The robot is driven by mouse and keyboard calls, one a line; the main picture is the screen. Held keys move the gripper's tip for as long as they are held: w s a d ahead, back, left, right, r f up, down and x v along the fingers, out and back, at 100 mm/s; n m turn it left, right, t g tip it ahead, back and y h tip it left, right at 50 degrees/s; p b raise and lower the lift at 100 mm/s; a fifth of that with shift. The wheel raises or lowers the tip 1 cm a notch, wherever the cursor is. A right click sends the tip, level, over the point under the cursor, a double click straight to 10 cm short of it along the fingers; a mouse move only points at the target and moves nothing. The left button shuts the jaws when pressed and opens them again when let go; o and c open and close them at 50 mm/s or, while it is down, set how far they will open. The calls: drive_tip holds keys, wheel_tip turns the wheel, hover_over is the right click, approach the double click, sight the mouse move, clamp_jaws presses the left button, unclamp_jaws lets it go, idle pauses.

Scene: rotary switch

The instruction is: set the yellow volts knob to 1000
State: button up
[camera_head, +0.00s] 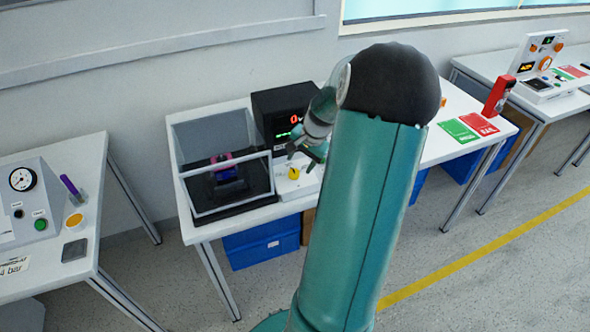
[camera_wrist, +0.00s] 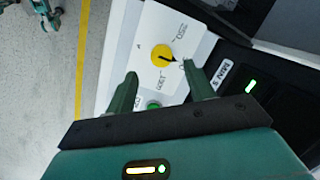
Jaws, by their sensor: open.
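The yellow volts knob (camera_wrist: 161,55) sits on a white panel in the wrist view, with a dark pointer toward the right. Small printed labels surround it, but I cannot read them surely. My gripper (camera_wrist: 160,69) is open, its two green fingers apart on either side of the line to the knob. Nothing is between them, and I cannot tell how far their tips are from the knob. The right finger hides part of the panel. In the head view the knob (camera_head: 293,173) is on the white box, with my gripper (camera_head: 306,152) just above it.
A black display unit (camera_head: 270,104) with red and green readouts stands behind the knob. A clear-walled case (camera_head: 188,160) holding a dark device is to its left. A green button (camera_wrist: 153,105) is near the knob. Red and green cards (camera_head: 478,124) lie on the table at right.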

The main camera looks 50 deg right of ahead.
sight(295, 172)
drive_tip(key=x, duration=0.5)
drive_tip(key=shift+w+f, duration=0.15)
drive_tip(key=shift+f, duration=0.05)
drive_tip(key=c, duration=1)
